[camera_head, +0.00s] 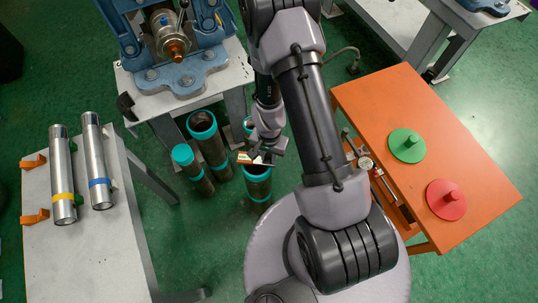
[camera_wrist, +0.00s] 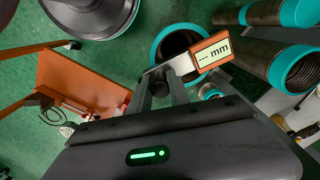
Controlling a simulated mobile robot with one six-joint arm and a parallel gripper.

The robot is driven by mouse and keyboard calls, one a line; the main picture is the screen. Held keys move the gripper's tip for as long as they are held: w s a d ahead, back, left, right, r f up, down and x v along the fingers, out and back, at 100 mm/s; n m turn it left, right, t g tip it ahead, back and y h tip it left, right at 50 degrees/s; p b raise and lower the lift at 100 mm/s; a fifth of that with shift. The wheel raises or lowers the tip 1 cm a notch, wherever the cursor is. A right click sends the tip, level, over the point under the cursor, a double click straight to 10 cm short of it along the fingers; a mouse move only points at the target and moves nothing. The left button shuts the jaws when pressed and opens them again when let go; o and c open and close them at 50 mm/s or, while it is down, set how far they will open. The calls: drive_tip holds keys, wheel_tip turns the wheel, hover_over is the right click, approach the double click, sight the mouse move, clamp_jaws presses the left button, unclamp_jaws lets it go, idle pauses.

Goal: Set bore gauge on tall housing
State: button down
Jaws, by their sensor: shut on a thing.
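My gripper (camera_head: 266,147) is shut on the bore gauge (camera_head: 256,159), an orange-framed block with a pale display. In the wrist view the display of the gauge (camera_wrist: 215,52) reads dashes and "mm", and the gauge juts from between my fingertips (camera_wrist: 160,88). A dark pipe housing with a teal rim (camera_head: 257,185) stands on the floor below my gripper. Its open mouth (camera_wrist: 160,50) shows just behind the gauge in the wrist view. I cannot tell whether gauge and rim touch. Other teal-rimmed housings (camera_head: 209,145) stand to its left; which is tallest is unclear.
The orange table (camera_head: 465,150) at right holds a green disc (camera_head: 407,146), a red disc (camera_head: 446,200) and a dial tool (camera_head: 366,163) at its left edge. The grey table (camera_head: 95,255) at left bears two metal tubes. A blue vise (camera_head: 172,45) stands behind.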

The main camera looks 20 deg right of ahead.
drive_tip(key=shift+f+b, duration=0.4)
idle(0.8)
drive_tip(key=c, duration=1.1)
unclamp_jaws()
drive_tip(key=shift+c, duration=0.2)
wheel_tip(320, 180, up, 7)
drive_tip(key=p, duration=0.7)
drive_tip(key=shift+r, duration=0.1)
idle(0.5)
